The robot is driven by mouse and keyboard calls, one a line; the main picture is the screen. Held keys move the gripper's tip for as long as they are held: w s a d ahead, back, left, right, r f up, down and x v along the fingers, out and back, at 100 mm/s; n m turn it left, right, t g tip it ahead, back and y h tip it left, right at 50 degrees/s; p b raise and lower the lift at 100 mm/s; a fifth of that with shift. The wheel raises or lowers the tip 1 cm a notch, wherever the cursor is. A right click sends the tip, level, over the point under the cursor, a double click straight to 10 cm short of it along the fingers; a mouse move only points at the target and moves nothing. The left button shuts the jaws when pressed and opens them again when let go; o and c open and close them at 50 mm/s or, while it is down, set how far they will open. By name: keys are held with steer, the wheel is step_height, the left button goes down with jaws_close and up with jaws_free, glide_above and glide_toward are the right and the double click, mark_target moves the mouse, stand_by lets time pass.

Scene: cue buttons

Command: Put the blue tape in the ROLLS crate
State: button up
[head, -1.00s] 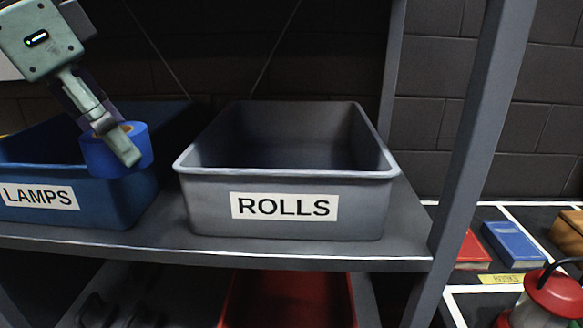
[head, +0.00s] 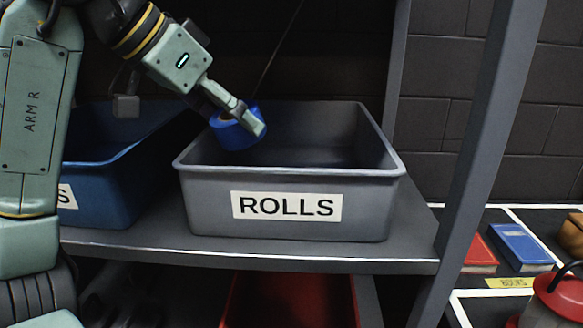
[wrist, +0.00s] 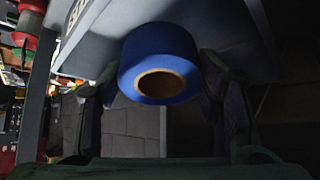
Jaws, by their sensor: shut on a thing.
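The blue tape (head: 231,135) is a roll with a brown core, held by my gripper (head: 250,122) over the left part of the ROLLS crate. The wrist view shows the blue tape (wrist: 158,58) between the two fingers of my gripper (wrist: 160,90). The ROLLS crate (head: 205,204) is a grey open bin with a white label, standing on the shelf. The tape is at about the height of the crate's back rim in the head view. Its exact height above the crate floor is hard to tell. The part of the crate floor behind the front wall is hidden.
A blue crate (head: 110,195) stands close on the left, partly hidden by my arm. The shelf post (head: 470,150) rises to the right. A red bin (head: 290,300) is below the shelf. Books (head: 520,246) and a red lantern (head: 548,300) are at the far right.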

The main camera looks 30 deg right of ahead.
steer(key=x, duration=0.4)
steer(key=p+x, duration=0.1)
steer(key=x, duration=0.7)
steer(key=shift+w+d, duration=0.1)
steer(key=shift+d, duration=0.5)
steer(key=shift+d+f, duration=0.15)
steer(key=shift+f, duration=0.4)
steer(key=shift+d+f+p, duration=0.1)
steer(key=shift+d+p, duration=0.1)
steer(key=shift+p, duration=0.25)
steer(key=shift+w+d+r+y+p, duration=0.15)
steer(key=shift+r+y+p, duration=0.05)
steer(key=shift+y+p, duration=0.35)
steer(key=y+p, duration=0.2)
steer(key=y, duration=0.1)
steer(key=shift+d+r, duration=0.1)
steer(key=shift+d, duration=0.25)
steer(key=shift+f+g, duration=0.3)
steer(key=shift+f, duration=1.45)
steer(key=o, duration=1.2)
